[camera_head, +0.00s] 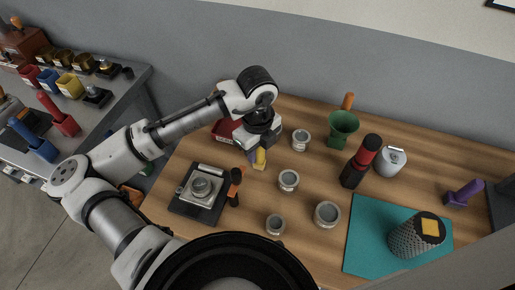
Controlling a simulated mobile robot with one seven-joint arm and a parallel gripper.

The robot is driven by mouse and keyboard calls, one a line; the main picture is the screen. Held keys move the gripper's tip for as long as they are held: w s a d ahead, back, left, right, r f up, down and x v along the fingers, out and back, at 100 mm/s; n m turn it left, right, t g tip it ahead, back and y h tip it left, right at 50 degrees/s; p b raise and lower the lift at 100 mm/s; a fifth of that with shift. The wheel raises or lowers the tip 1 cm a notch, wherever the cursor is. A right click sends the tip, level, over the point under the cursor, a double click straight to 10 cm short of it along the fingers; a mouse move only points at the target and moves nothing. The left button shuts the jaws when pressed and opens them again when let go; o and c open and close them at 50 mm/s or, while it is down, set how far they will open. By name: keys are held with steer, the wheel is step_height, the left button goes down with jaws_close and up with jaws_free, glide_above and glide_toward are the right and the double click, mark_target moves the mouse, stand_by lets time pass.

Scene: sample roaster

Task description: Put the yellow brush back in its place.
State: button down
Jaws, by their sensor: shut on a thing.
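My gripper (260,148) is over the wooden table, left of its middle, pointing down. It is shut on the yellow brush (260,159), whose yellow lower part shows just below the fingers. The rest of the brush is hidden by the gripper. I cannot tell whether its lower end touches the table.
Several tins (289,180) stand near the gripper, with a scale (187,207) to the left. A red container (224,131) is partly hidden behind my arm. A green funnel-shaped vessel (342,125), a black-red cylinder (361,160) and a teal mat (372,235) are to the right.

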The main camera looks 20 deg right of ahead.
steer(key=c, duration=1.1)
jaws_free()
steer(key=shift+f, duration=0.1)
step_height(320, 180, up, 12)
steer(key=shift+r+b, duration=0.15)
steer(key=shift+b, duration=0.65)
